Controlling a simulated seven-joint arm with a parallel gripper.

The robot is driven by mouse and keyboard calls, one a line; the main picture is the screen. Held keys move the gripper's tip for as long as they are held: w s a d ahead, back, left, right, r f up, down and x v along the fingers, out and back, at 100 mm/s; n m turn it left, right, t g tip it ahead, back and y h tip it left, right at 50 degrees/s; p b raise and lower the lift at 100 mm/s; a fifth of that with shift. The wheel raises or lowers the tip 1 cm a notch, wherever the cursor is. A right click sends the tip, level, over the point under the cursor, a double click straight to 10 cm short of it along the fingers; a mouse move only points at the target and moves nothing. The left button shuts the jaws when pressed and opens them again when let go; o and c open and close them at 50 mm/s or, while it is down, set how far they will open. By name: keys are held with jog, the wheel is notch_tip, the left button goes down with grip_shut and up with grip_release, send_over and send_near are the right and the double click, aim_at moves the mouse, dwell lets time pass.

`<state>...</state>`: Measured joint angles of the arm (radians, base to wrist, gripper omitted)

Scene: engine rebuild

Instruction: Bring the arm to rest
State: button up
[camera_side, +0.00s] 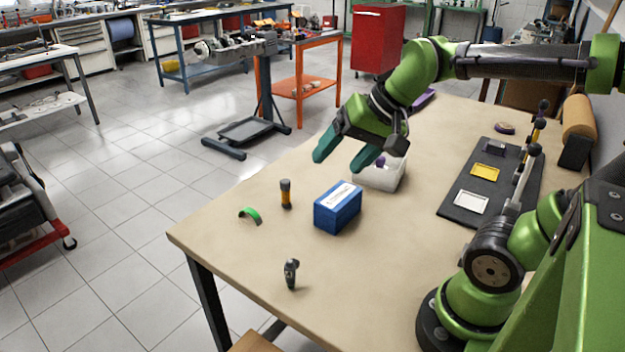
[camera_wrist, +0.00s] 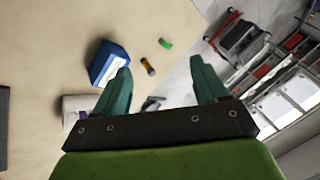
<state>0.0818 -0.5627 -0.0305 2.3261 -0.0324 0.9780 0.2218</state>
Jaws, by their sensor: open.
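My gripper (camera_side: 342,152) is open and empty, held in the air above the far part of the workbench (camera_side: 262,258). Its two teal fingers also show in the wrist view (camera_wrist: 164,82), apart with nothing between them. A blue box (camera_side: 338,210) with a white label stands on the bench below and in front of my gripper. A white bin (camera_side: 382,178) with something purple in it stands behind the box, partly hidden by my gripper. No part of the bench touches my gripper.
A black-and-yellow cylinder (camera_side: 286,193), a green curved piece (camera_side: 250,215) and a small dark metal part (camera_side: 291,272) lie or stand on the bench's left side. A dark mat (camera_side: 473,217) with yellow and white trays lies to the right. The bench front is mostly clear.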

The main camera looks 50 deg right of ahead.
jog(key=s+a+n, duration=0.1)
jog(key=s+a+f+n, duration=0.2)
jog(key=n, duration=0.1)
jog(key=shift+s+t+y, duration=0.3)
jog(key=shift+s+t, duration=0.1)
